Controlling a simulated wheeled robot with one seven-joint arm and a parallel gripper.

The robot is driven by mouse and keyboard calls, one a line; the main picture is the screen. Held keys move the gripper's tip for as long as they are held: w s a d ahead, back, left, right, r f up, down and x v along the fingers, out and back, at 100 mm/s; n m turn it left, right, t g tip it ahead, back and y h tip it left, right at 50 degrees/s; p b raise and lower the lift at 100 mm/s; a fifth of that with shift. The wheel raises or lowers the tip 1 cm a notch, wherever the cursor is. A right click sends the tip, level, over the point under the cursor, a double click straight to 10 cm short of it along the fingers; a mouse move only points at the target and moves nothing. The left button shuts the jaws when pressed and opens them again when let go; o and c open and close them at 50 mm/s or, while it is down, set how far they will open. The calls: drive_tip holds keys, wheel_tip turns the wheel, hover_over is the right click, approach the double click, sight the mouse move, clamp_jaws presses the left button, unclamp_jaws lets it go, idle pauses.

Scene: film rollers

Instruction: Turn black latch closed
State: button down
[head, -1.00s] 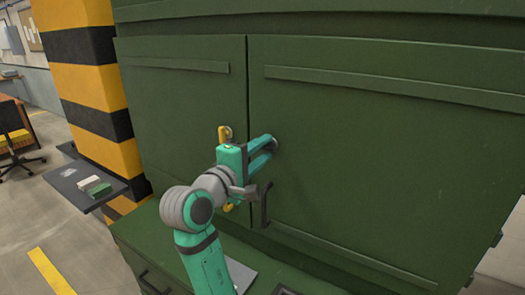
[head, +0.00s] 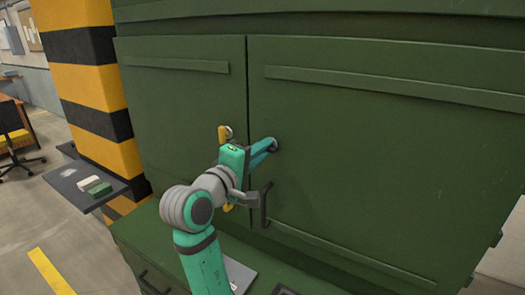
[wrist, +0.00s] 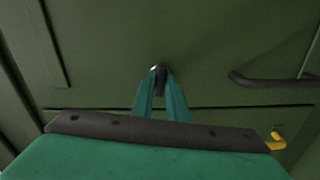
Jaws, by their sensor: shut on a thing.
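The black latch (wrist: 160,82) is a small dark piece on the green cabinet's right door. In the wrist view it sits between the fingertips of my gripper (wrist: 161,90), which is shut on it. In the head view my gripper (head: 270,146) reaches the door from the left, and its fingers mostly cover the latch. Only a dark bit at the fingertips (head: 276,145) shows there. The latch's exact angle is hard to tell.
A black bar handle (head: 265,205) stands out from the right door, just below my gripper. A yellow piece (head: 224,133) sits on the left door near the seam, and another shows below. A yellow-black striped pillar (head: 90,80) and a small shelf (head: 85,187) stand left.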

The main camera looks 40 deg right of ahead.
drive_tip(key=shift+m, duration=7.6)
drive_tip(key=c, duration=1.8)
unclamp_jaws()
drive_tip(key=shift+o, duration=0.2)
